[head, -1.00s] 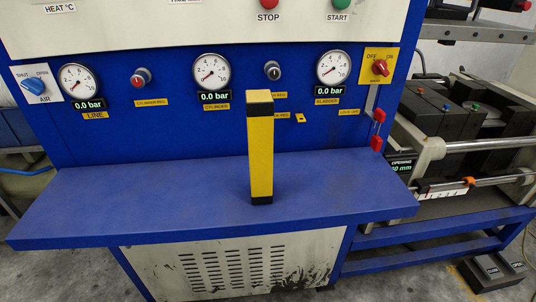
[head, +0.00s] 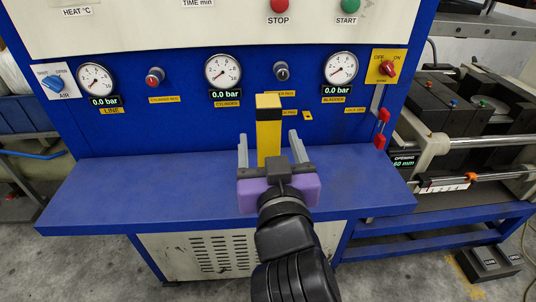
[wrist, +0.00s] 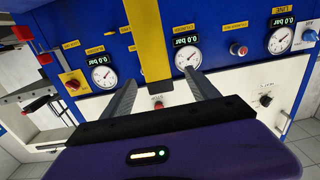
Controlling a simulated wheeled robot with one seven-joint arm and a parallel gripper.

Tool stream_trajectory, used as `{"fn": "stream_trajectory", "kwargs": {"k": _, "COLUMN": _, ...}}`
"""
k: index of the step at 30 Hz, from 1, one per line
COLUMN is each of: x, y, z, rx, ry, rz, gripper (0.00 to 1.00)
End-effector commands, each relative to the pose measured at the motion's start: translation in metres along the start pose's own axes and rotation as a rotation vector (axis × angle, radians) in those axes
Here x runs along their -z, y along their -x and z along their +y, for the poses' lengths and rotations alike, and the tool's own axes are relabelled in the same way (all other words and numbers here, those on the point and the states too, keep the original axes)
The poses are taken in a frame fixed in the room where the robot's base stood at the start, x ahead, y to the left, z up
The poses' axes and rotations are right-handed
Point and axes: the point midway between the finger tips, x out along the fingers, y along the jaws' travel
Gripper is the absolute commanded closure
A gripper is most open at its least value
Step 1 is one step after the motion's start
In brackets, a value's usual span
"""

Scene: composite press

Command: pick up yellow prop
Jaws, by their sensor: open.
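The yellow prop (head: 268,135) is a tall yellow block with a black top end. It stands upright on the blue shelf (head: 110,190) in front of the gauge panel. My gripper (head: 270,142) is in front of it, with its two grey fingers spread to the left and right of the prop in the head view. The purple gripper body hides the prop's lower part there. In the wrist view the yellow prop (wrist: 148,40) shows between the open fingers (wrist: 160,88), running up out of the frame. I cannot tell whether the fingers touch it.
The blue panel behind carries several gauges (head: 222,71), knobs and a red-yellow switch (head: 388,68). Red levers (head: 382,125) stick out at its right edge. The press machinery (head: 450,110) stands at the right. The shelf is clear on both sides of the prop.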

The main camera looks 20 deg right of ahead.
Motion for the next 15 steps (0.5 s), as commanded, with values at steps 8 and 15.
{"fn": "stream_trajectory", "kwargs": {"k": 8, "x": 0.026, "y": -0.015, "z": 0.004, "rx": -0.039, "ry": -0.017, "rz": 0.021, "gripper": 0.31}}
{"fn": "stream_trajectory", "kwargs": {"k": 15, "x": 0.028, "y": -0.039, "z": 0.005, "rx": -0.038, "ry": -0.016, "rz": 0.021, "gripper": 0.31}}
